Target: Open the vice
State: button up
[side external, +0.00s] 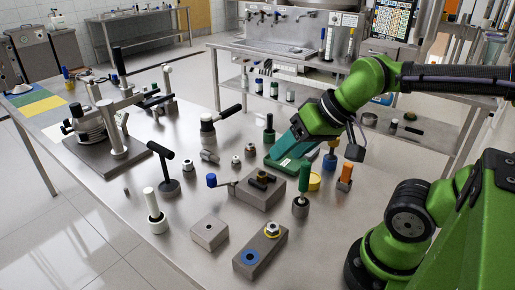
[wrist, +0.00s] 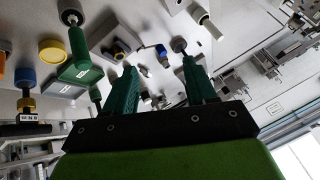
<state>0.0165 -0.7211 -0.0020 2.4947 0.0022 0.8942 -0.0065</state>
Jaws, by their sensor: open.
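What looks like the vice is a grey block (side external: 262,194) with dark parts on top, near the middle of the table in the side external view. A crank with a blue knob (side external: 211,180) sticks out from its left side. In the wrist view the block (wrist: 122,36) is partly visible, and the blue knob (wrist: 161,49) appears between the fingers in the picture. My gripper (wrist: 158,66) is open with nothing between its two green fingers. It is behind the vice in the side view, apart from the knob. Its fingertips are hard to make out there.
A green labelled block (side external: 284,163) lies close to my gripper. A dark green handle (side external: 303,180), a yellow ring (side external: 315,181) and an orange-topped piece (side external: 346,174) stand to the right. A black T-handle (side external: 163,166) stands left. Grey blocks (side external: 210,232) lie in front.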

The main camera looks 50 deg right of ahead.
jog(key=shift+s+a+r, duration=0.2)
jog(key=shift+a, duration=0.05)
jog(key=shift+f, duration=0.1)
